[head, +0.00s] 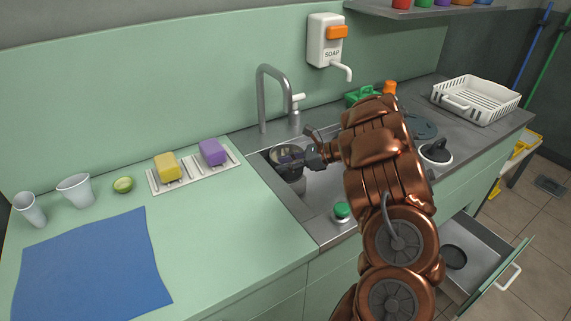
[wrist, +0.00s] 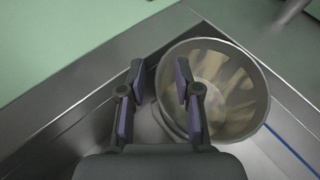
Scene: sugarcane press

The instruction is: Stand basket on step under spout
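A round grey metal basket-like container (wrist: 240,75) with a wide rim and beige patches inside sits in the sink corner; it also shows in the head view (head: 285,153), partly behind my gripper. My gripper (wrist: 158,100) is open, its fingers apart at the container's left rim. The right finger overlaps the opening and the left one is outside the rim. I cannot tell whether either touches it. The curved grey tap (head: 264,95) stands behind the sink, its spout pointing down above the container's area. I cannot make out a step. My gripper (head: 305,159) reaches over the sink from the right.
A white soap dispenser (head: 325,42) with a spout hangs on the wall. A yellow sponge (head: 167,167) and a purple one (head: 212,152) lie left of the sink. A white dish rack (head: 478,103) stands far right. An open drawer (head: 480,255) juts out at the front. The blue mat (head: 92,268) is bare.

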